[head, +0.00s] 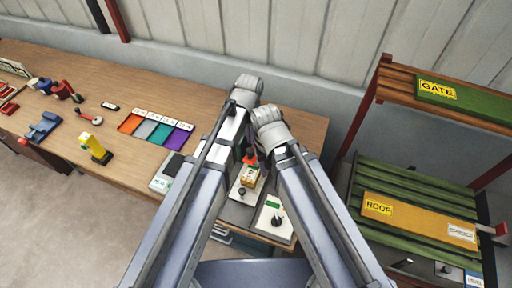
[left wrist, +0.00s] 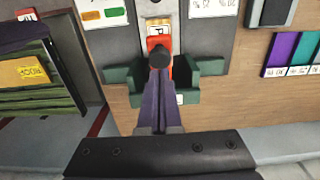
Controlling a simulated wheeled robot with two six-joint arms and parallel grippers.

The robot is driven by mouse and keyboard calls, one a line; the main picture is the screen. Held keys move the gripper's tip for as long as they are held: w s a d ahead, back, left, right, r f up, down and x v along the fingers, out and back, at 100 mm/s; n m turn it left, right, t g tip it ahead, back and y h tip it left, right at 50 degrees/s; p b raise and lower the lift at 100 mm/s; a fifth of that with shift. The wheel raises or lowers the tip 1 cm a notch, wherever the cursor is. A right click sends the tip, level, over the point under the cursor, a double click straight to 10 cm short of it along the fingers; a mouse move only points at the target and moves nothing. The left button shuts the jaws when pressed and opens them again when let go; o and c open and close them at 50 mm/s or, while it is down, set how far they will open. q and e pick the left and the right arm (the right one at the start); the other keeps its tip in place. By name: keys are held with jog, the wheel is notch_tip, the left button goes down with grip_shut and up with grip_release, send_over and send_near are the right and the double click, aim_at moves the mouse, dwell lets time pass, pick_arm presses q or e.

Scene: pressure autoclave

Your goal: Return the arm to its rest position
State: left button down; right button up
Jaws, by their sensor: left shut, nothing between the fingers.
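My left arm (head: 190,215) comes in from the left and reaches over the back of the bench in the head view. Its gripper is mostly hidden there between my two arms. In the left wrist view my left gripper (left wrist: 160,80) is shut and empty, its purple-grey fingers together. Its tips are close to a black round knob (left wrist: 160,58) on a red part (left wrist: 160,43); I cannot tell if they touch. Dark green brackets (left wrist: 205,66) show to either side. My right arm (head: 320,215) also reaches forward; its gripper is not seen.
The wooden bench (head: 60,75) runs along the wall, with a strip of coloured panels (head: 158,130) and a yellow tool (head: 95,148) to the left. A panel with a black knob (head: 272,217) is between the arms. A slatted rack with a ROOF board (head: 415,215) stands right.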

pick_arm(q)
jog(key=s+a+f+b, duration=0.3)
jog(key=s+f+b, duration=0.3)
jog(key=f+b, duration=0.2)
jog(key=s+a+f+y+b, duration=0.1)
jog(key=s+a+f+b, duration=0.2)
jog(key=s+f+b, duration=0.3)
jog(key=shift+f+n+b, duration=0.3)
jog(key=shift+f+b, duration=0.65)
jog(key=shift+b, duration=0.05)
